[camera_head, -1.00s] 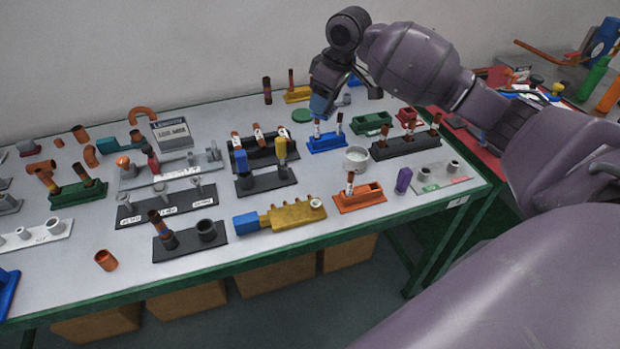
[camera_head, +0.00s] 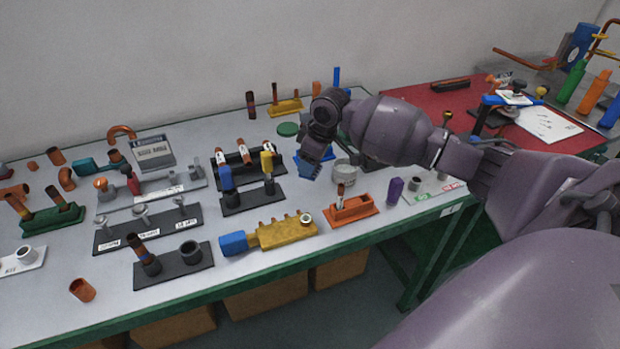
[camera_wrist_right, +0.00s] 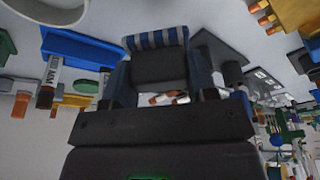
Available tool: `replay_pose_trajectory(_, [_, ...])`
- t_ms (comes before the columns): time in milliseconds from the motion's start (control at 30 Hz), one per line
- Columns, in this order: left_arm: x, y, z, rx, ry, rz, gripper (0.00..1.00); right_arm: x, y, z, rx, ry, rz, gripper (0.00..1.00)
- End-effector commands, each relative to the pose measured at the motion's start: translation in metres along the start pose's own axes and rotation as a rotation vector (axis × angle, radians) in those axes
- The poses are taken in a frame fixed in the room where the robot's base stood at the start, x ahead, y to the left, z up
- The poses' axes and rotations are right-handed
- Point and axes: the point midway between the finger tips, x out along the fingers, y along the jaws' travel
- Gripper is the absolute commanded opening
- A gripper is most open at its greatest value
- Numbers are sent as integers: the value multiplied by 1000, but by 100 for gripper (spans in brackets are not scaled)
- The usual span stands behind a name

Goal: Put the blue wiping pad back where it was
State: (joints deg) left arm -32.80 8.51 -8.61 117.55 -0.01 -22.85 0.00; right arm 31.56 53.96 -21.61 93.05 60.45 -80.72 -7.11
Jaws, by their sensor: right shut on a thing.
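My right gripper (camera_head: 310,166) is over the middle of the table, just in front of a blue stand (camera_head: 328,155) that it partly hides. It is shut on the blue wiping pad (camera_head: 309,171), of which only a small blue part shows below the gripper. In the right wrist view the pad's blue and pale striped edge (camera_wrist_right: 155,39) shows beyond the jaws, above a dark block. The gripper looks to be above the tabletop, but the exact gap cannot be told. My left gripper is out of view.
A black stand with blue and yellow parts (camera_head: 253,197) is left of the gripper. A white ring (camera_head: 345,171) and an orange stand (camera_head: 351,209) are close to its right and front. A yellow manifold (camera_head: 286,234) lies nearer the front edge. A green disc (camera_head: 288,129) lies behind.

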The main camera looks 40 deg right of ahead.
Motion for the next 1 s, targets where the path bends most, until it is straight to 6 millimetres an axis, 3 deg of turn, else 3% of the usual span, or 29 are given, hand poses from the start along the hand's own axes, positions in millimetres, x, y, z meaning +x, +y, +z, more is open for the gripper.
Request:
replay_pose_trajectory(400, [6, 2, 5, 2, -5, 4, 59, 52, 0, 15, 2, -4, -3, 30])
replay_pose_trajectory(867, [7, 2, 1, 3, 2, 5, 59, 57, 0, 16, 0, -1, 0, 30])
replay_pose_trajectory(900, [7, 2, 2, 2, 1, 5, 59, 57, 0, 16, 0, -1, 0, 59])
replay_pose_trajectory(1000, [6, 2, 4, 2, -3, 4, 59, 57, 0, 16, 0, -1, 0, 74])
